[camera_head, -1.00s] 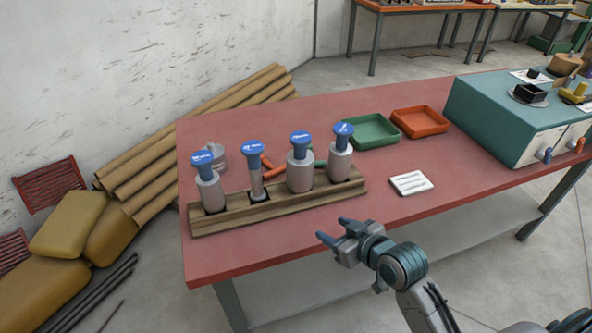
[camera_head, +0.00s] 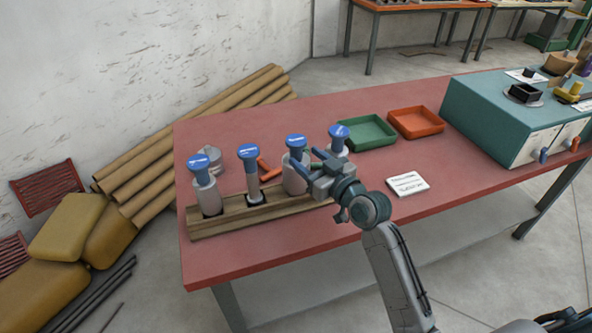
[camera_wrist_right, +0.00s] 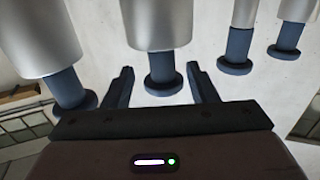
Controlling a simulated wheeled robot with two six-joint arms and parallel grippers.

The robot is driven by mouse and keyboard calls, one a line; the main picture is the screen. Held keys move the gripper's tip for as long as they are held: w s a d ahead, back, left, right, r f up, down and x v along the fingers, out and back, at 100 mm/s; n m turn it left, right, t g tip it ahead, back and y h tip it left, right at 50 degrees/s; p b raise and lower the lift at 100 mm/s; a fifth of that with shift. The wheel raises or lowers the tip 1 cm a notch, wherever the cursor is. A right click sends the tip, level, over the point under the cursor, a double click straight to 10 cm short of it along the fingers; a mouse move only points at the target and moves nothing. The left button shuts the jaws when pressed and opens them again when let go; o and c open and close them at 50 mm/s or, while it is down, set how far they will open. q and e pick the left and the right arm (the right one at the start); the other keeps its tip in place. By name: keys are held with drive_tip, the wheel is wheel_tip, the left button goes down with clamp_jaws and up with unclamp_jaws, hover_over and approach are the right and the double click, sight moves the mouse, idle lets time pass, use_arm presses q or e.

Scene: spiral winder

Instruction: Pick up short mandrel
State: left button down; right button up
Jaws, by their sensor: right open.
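Several grey mandrels with blue labelled caps stand upright in a wooden rack (camera_head: 225,224) at the table's left front. From the left they are a stout one (camera_head: 206,192), a slim one (camera_head: 253,185), a wide one (camera_head: 293,182) and a rightmost one (camera_head: 339,133), partly hidden behind my gripper. I cannot read which is the short mandrel. My right gripper (camera_head: 305,160) is open at the wide mandrel's upper part. In the right wrist view, which looks upside down, the middle mandrel (camera_wrist_right: 157,35) lines up between the open fingers (camera_wrist_right: 161,84); contact is not clear. My left gripper is out of view.
A green tray (camera_head: 367,145) and an orange tray (camera_head: 416,134) stand behind. A white card (camera_head: 407,184) lies right of the rack. An orange-handled tool (camera_head: 268,169) and a grey cylinder (camera_head: 208,157) lie behind the rack. A teal machine (camera_head: 490,120) stands at right.

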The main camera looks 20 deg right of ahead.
sight(300, 154)
drive_tip(key=p+x, duration=0.1)
drive_tip(key=x, duration=0.4)
drive_tip(key=shift+s+a, duration=0.1)
drive_tip(key=shift+s, duration=0.1)
clamp_jaws()
